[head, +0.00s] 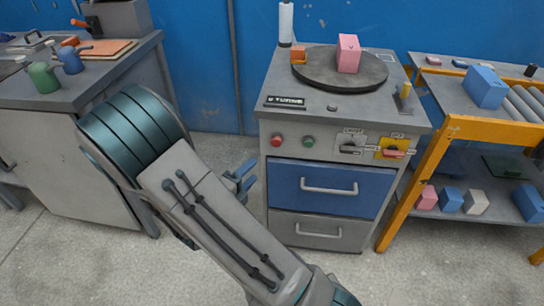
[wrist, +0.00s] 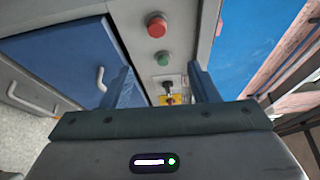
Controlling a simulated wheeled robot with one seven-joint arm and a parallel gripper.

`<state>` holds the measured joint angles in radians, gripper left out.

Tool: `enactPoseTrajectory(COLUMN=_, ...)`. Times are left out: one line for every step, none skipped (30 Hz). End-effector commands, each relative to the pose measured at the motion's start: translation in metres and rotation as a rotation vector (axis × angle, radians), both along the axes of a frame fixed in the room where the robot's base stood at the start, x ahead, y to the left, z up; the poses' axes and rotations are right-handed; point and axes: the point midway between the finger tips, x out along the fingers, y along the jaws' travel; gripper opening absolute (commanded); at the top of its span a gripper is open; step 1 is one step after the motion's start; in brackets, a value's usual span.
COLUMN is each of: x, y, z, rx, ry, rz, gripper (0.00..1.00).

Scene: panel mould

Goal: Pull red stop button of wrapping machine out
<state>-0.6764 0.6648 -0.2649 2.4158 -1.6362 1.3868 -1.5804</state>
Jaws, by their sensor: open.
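The wrapping machine (head: 335,106) is a grey cabinet with a dark round turntable (head: 310,73) on top, bearing a pink box. The red stop button (head: 276,141) is at the left of its front panel; it also shows near the top of the wrist view (wrist: 157,25). A green button (head: 308,141) sits beside it, also visible in the wrist view (wrist: 162,58). My gripper (head: 243,180) is open and empty, left of the cabinet and below the red button in the head view. In the wrist view its fingers (wrist: 160,74) stand apart, and the red button lies beyond their tips.
A blue drawer (head: 330,188) with a protruding handle lies below the panel. A rotary switch (head: 350,148) and a yellow-plated switch (head: 393,150) are to the right. A grey bench (head: 85,88) stands left, an orange-framed roller table (head: 450,128) right.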

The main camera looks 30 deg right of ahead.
Motion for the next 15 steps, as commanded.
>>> enactPoseTrajectory(x=0.003, y=0.003, z=-0.006, rx=-0.025, ry=0.020, rz=0.021, gripper=0.54)
enactPoseTrajectory(x=0.005, y=0.003, z=-0.007, rx=-0.036, ry=0.029, rz=0.030, gripper=0.54)
enactPoseTrajectory(x=0.007, y=0.003, z=-0.008, rx=-0.044, ry=0.037, rz=0.037, gripper=0.54)
enactPoseTrajectory(x=0.008, y=0.002, z=-0.008, rx=-0.048, ry=0.040, rz=0.039, gripper=0.54)
enactPoseTrajectory(x=0.010, y=0.000, z=-0.008, rx=-0.050, ry=0.041, rz=0.041, gripper=0.54)
enactPoseTrajectory(x=0.012, y=-0.004, z=-0.008, rx=-0.049, ry=0.042, rz=0.041, gripper=0.54)
enactPoseTrajectory(x=0.014, y=-0.007, z=-0.008, rx=-0.049, ry=0.041, rz=0.040, gripper=0.54)
enactPoseTrajectory(x=0.017, y=-0.012, z=-0.008, rx=-0.047, ry=0.041, rz=0.038, gripper=0.54)
enactPoseTrajectory(x=0.020, y=-0.018, z=-0.008, rx=-0.047, ry=0.040, rz=0.037, gripper=0.54)
enactPoseTrajectory(x=0.024, y=-0.023, z=-0.009, rx=-0.047, ry=0.039, rz=0.037, gripper=0.54)
enactPoseTrajectory(x=0.027, y=-0.029, z=-0.009, rx=-0.046, ry=0.038, rz=0.036, gripper=0.54)
enactPoseTrajectory(x=0.032, y=-0.036, z=-0.009, rx=-0.045, ry=0.038, rz=0.036, gripper=0.54)
enactPoseTrajectory(x=0.036, y=-0.042, z=-0.009, rx=-0.046, ry=0.037, rz=0.035, gripper=0.54)
enactPoseTrajectory(x=0.039, y=-0.047, z=-0.009, rx=-0.046, ry=0.038, rz=0.036, gripper=0.54)
enactPoseTrajectory(x=0.044, y=-0.055, z=-0.009, rx=-0.045, ry=0.038, rz=0.036, gripper=0.54)
